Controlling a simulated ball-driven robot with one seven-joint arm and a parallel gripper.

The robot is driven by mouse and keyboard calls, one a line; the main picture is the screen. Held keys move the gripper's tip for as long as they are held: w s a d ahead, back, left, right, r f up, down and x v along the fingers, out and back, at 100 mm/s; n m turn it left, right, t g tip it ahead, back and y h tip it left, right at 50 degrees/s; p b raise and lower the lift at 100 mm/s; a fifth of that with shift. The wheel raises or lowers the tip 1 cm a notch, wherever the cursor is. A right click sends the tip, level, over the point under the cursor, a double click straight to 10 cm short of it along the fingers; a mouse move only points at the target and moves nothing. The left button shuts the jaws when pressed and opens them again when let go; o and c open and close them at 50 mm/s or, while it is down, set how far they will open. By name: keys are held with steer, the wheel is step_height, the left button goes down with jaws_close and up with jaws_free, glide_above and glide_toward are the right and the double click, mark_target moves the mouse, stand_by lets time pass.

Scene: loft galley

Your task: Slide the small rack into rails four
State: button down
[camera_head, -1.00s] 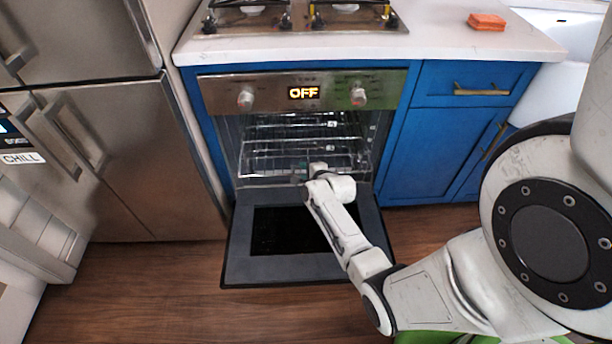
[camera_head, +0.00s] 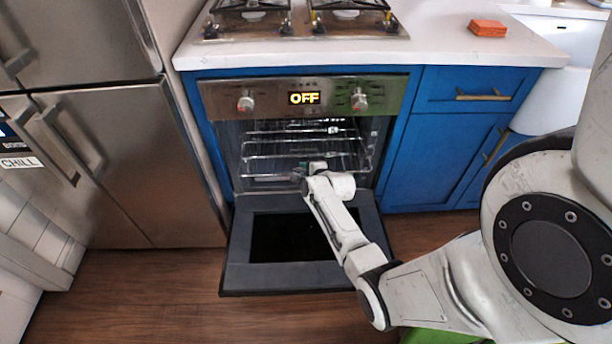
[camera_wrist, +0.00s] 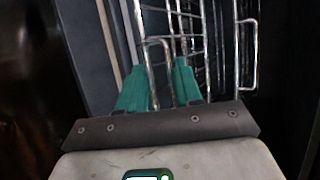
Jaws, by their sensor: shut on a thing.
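The oven stands open, its door (camera_head: 245,278) folded down flat. Wire racks show inside; the small rack (camera_head: 262,178) appears to be the low one near the mouth, level or nearly so. My gripper (camera_wrist: 160,82) has teal fingers on either side of wire bars of the rack (camera_wrist: 207,45) and is shut on it. Side rails (camera_head: 369,150) show faintly on the right inner wall; I cannot tell which rail level the rack is in.
Blue cabinets (camera_head: 440,150) flank the oven on the right, and a steel fridge (camera_head: 150,170) stands at left. The stove and white counter (camera_head: 450,45) are above, with an orange block (camera_head: 487,28) on top. Wooden floor (camera_head: 130,290) lies clear at front left.

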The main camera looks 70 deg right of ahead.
mark_target(301, 140)
steer(key=shift+w+d+r+b, duration=0.1)
steer(key=shift+w+d+b, duration=0.25)
steer(key=shift+d, duration=0.35)
steer(key=shift+w+d+b, duration=0.25)
steer(key=shift+d+b, duration=0.1)
steer(key=shift+d, duration=0.3)
steer(key=shift+d, duration=0.15)
steer(key=shift+w+d+b, duration=0.4)
steer(key=shift+d+b, duration=0.4)
steer(key=shift+d, duration=0.1)
steer(key=shift+w+d+b, duration=0.4)
steer(key=shift+d+b, duration=0.35)
steer(key=shift+d, duration=0.2)
steer(key=shift+w+d+b, duration=0.4)
steer(key=shift+d+b, duration=0.4)
steer(key=shift+d, duration=0.1)
steer(key=shift+w+d+b, duration=0.35)
steer(key=shift+d+b, duration=0.5)
steer(key=shift+d, duration=0.05)
steer(key=shift+w+d+b, duration=0.4)
steer(key=shift+d+b, duration=0.4)
steer(key=shift+d, duration=0.05)
steer(key=shift+w+d+b, duration=0.35)
steer(key=shift+d+b, duration=0.5)
steer(key=shift+d, duration=0.05)
